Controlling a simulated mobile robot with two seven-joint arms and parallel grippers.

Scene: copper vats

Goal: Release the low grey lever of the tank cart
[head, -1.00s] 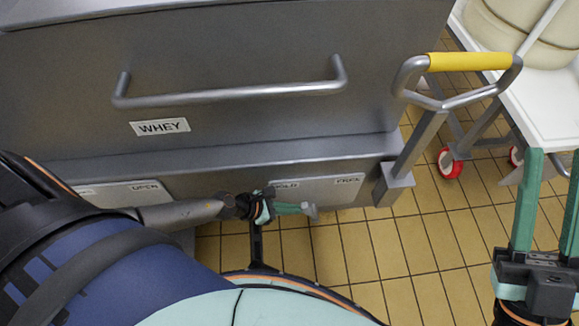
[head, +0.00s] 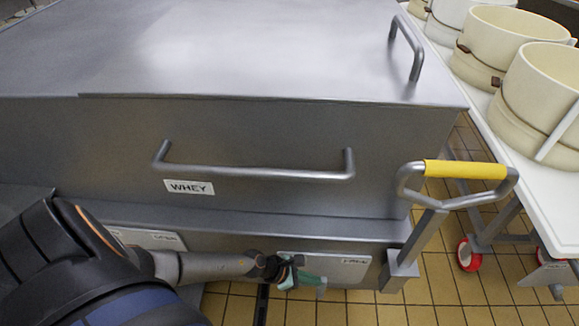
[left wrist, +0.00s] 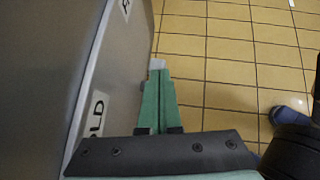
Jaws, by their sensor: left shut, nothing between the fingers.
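The tank cart (head: 270,135) is a large grey steel box with a WHEY label. Low on its side is a pale plate (head: 318,265) with a FREE label at its right end; its left part is behind my gripper. My left gripper (head: 318,284), with green fingers, is shut and empty in front of this plate. A small grey piece, seemingly the end of the lever (head: 322,292), shows at the fingertips. In the left wrist view it (left wrist: 157,63) sits just beyond the shut fingers (left wrist: 158,85); contact is unclear. The rest of the lever is hidden. My right gripper is out of view.
A push handle with a yellow grip (head: 465,169) stands at the cart's right end. A white table (head: 530,185) on red wheels, bearing cream tubs (head: 545,95), stands to the right. Tiled floor (head: 440,290) is open in front and between them.

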